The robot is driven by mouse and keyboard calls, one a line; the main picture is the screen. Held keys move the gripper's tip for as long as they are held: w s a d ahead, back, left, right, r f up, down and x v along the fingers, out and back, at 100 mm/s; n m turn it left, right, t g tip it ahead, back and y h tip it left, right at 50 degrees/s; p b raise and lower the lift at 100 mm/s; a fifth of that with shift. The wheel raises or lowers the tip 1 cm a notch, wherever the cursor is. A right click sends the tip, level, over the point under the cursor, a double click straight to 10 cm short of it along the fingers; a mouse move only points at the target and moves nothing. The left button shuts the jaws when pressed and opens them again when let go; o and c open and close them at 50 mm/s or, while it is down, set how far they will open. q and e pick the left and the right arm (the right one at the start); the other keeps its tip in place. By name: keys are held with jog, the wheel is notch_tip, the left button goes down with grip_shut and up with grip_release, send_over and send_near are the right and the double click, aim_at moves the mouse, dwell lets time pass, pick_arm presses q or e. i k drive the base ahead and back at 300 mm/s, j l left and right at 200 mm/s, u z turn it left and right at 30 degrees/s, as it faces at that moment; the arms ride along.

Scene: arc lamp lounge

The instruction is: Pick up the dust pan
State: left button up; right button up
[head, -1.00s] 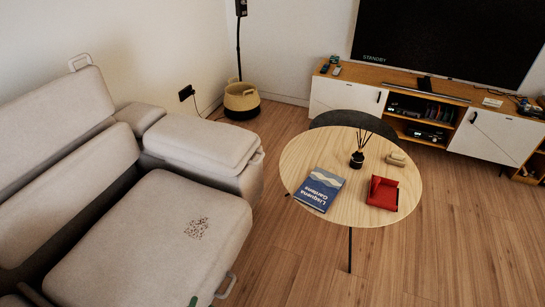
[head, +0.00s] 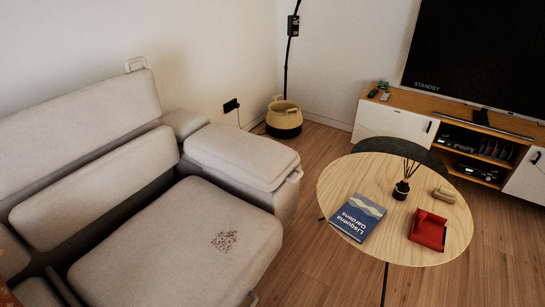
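A small red pan-like object (head: 430,229), which looks like the dust pan, lies on the round wooden table (head: 345,183), near its right front side. A blue book (head: 358,217) lies to its left. A small tan object (head: 444,194), possibly a brush, lies just behind it. A dark reed diffuser (head: 401,189) stands behind and to the left of it. Neither of my grippers shows in the head view.
A beige sofa (head: 165,245) with a patch of dark crumbs (head: 225,241) fills the left. A basket (head: 284,118) stands by the wall. A TV cabinet (head: 395,122) stands behind the table. Wooden floor (head: 325,270) is open between sofa and table.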

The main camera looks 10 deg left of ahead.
aim_at(428, 229)
jog(key=k+u, duration=0.1)
jog(key=u, duration=0.65)
jog(key=z, duration=1.75)
jog(key=i+j, duration=0.3)
jog(key=i+l+z, duration=0.05)
